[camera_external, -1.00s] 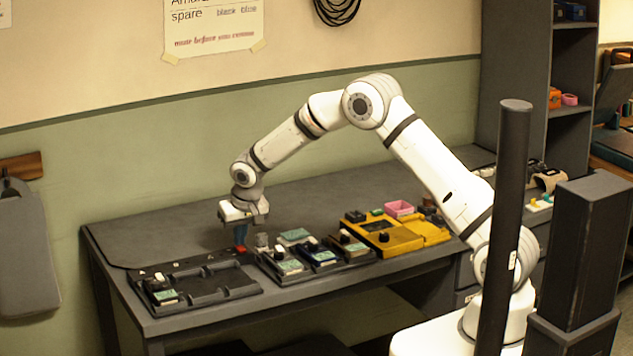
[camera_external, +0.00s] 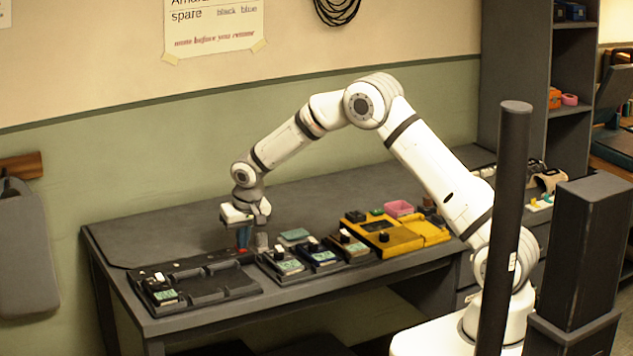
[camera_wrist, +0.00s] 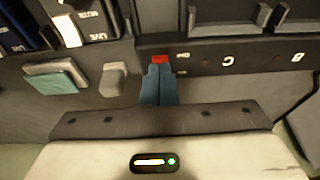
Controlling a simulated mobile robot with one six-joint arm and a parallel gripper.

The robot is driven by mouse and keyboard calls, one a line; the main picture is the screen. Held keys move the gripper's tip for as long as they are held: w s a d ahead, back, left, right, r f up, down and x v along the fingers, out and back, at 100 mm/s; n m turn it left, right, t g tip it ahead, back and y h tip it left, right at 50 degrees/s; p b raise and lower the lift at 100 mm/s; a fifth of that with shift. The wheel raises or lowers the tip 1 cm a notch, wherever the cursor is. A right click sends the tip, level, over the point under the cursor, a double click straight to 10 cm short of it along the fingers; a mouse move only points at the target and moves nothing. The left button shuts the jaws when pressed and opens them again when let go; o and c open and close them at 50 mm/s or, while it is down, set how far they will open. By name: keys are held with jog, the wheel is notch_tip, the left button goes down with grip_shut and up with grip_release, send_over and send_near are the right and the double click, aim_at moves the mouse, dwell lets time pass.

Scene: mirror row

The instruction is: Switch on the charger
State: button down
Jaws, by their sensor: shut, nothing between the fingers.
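The charger, a dark tray with bays (camera_external: 212,292), lies at the left of the bench in the external view. A block with a green label sits in its left bay. In the wrist view its lettered edge (camera_wrist: 215,62) shows upside down at the upper right. A small red switch (camera_wrist: 159,58) sits at that edge. My gripper (camera_wrist: 158,70) has its blue fingers together, with the tips right at the red switch. I cannot tell whether they touch it or which way it is set. My gripper (camera_external: 242,246) also shows low over the charger's back right corner in the external view.
A small grey block (camera_wrist: 114,80) and a teal-topped block (camera_wrist: 53,79) stand beside my fingers. A dark rack (camera_external: 318,262) of labelled blocks is right of the charger. A yellow device (camera_external: 398,239) and a pink box (camera_external: 399,208) are further right. The bench behind is clear.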

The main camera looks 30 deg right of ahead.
jog(key=shift+r, duration=0.25)
jog(key=v, duration=1.3)
jog(key=shift+r, duration=0.25)
jog(key=shift+f, duration=0.1)
jog(key=shift+w+r+t+b, duration=0.3)
jog(key=shift+w+b, duration=0.35)
jog(key=shift+b, duration=0.45)
jog(key=x, duration=0.4)
jog(key=p+x, duration=0.1)
jog(key=x, duration=0.4)
jog(key=s+x, duration=0.1)
jog(key=x, duration=0.4)
jog(key=shift+f+p, duration=0.15)
jog(key=shift+p, duration=0.15)
